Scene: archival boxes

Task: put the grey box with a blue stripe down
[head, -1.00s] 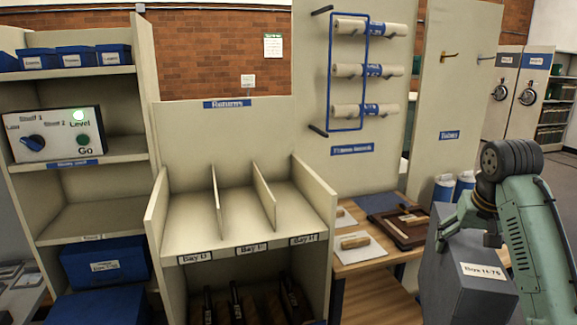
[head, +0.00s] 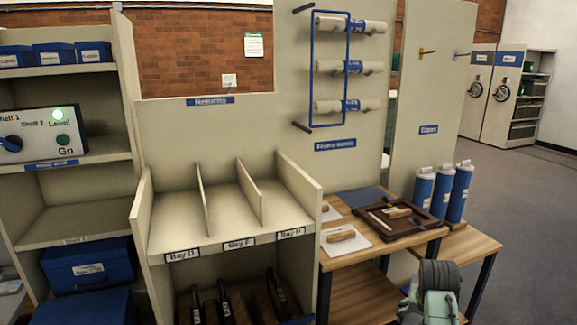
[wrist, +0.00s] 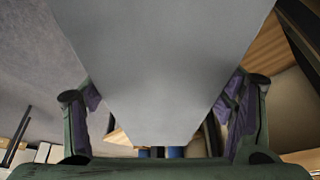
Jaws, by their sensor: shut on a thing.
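The grey box (wrist: 160,60) fills the middle of the wrist view, with a plain grey face toward the camera. My gripper (wrist: 162,108) has one finger on each side of it and is shut on the box. No blue stripe shows on the visible face. In the head view only part of my arm shows at the bottom right; the fingers and the box are out of that view.
The returns unit (head: 210,122) has open slots labelled Bay D, Bay F and Bay H, empty on top. Dark upright items stand below. A wooden table (head: 425,243) holds a framed tray (head: 391,222). Blue cylinders (head: 424,190) stand beside it. Floor is clear at right.

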